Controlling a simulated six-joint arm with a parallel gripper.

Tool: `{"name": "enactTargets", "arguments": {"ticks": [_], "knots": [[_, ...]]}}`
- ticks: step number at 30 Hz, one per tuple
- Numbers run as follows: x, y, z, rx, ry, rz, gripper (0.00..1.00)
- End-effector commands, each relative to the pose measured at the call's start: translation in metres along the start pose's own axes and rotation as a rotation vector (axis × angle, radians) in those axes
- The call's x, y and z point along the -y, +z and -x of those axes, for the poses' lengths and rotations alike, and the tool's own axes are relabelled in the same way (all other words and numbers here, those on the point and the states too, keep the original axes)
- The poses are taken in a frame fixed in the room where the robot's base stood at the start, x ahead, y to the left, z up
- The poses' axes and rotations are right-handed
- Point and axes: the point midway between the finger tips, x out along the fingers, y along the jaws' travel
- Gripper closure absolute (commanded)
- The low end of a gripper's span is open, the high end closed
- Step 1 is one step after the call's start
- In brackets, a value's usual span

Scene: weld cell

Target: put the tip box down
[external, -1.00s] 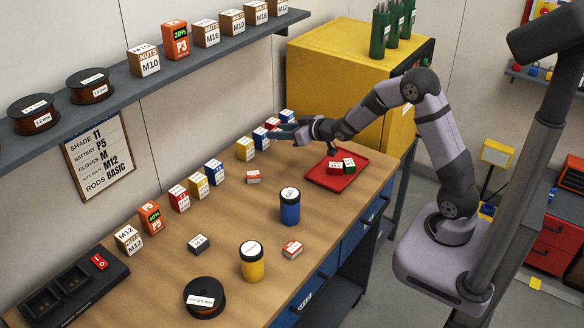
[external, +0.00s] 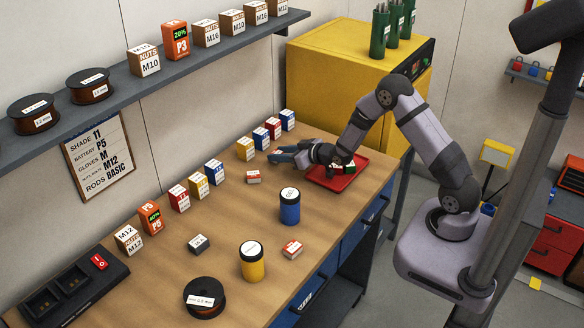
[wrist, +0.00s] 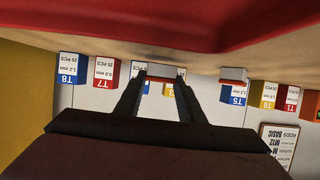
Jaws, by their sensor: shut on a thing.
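My gripper (external: 276,157) reaches left from the red tray, low over the bench, with its fingers roughly level. In the wrist view, which is upside down, my gripper (wrist: 163,82) is shut on a small white-and-red box, the tip box (wrist: 162,70), held between the fingertips. In the external view the box is hidden or too small to make out at the fingers. I cannot tell whether it touches the bench.
The red tray (external: 325,180) holds small boxes, partly hidden by my arm. A white-and-red box (external: 253,177) lies nearby on the bench (external: 230,215). Coloured boxes, including a yellow one (external: 245,149), stand along the wall. A blue canister (external: 290,207) stands nearer the camera.

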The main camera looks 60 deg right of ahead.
Motion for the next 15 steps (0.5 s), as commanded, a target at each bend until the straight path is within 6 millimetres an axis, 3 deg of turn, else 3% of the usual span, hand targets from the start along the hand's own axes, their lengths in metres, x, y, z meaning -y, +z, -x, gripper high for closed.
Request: {"name": "enactTargets", "arguments": {"ticks": [15], "knots": [[0.0000,0.0108,-0.0045,-0.002,0.000,0.001,0.88]]}}
